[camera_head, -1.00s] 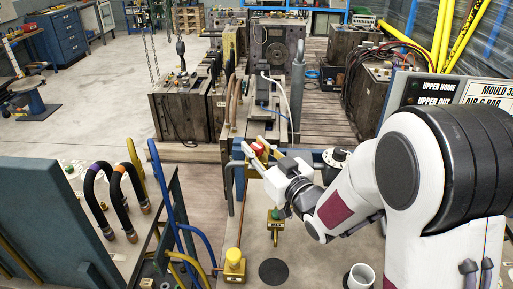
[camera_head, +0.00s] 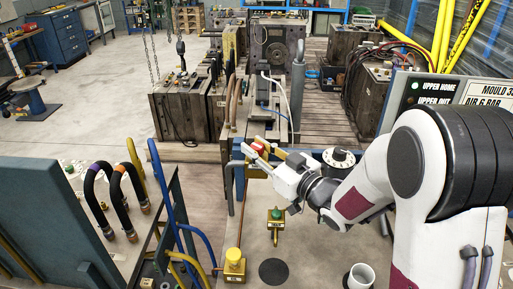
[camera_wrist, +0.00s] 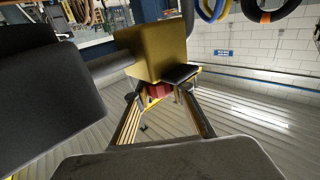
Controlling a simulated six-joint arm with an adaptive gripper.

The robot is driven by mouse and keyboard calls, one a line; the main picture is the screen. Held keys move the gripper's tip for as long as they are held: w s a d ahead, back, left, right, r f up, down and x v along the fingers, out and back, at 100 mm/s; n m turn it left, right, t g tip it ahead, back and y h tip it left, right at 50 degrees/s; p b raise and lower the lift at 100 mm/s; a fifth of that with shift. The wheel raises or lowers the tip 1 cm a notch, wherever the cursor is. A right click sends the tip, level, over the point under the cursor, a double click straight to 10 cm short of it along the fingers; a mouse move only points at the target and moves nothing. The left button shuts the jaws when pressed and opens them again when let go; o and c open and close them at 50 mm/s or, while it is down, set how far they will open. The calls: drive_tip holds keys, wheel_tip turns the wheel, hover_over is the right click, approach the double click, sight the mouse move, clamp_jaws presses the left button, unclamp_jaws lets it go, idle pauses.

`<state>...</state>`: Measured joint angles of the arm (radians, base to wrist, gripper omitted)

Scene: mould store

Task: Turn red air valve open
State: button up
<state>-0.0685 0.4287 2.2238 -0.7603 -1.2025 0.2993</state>
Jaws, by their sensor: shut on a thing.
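The red air valve (camera_head: 258,148) shows as a small red piece between my fingertips in the head view. It sits near the blue edge of the bench. In the wrist view the red part (camera_wrist: 158,90) lies between the two fingers, below a yellow block (camera_wrist: 152,52). My gripper (camera_head: 253,150) reaches in from the right and is shut on the red part. The fingers and the yellow block hide much of the valve, so I cannot tell how far it is turned.
Blue and yellow hoses (camera_head: 170,190) stand at the left. A panel (camera_head: 430,95) shows a green lamp.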

drive_tip(key=o, duration=1.2)
drive_tip(key=shift+c, duration=0.2)
drive_tip(key=v, duration=1.2)
drive_tip(key=shift+a, duration=0.1)
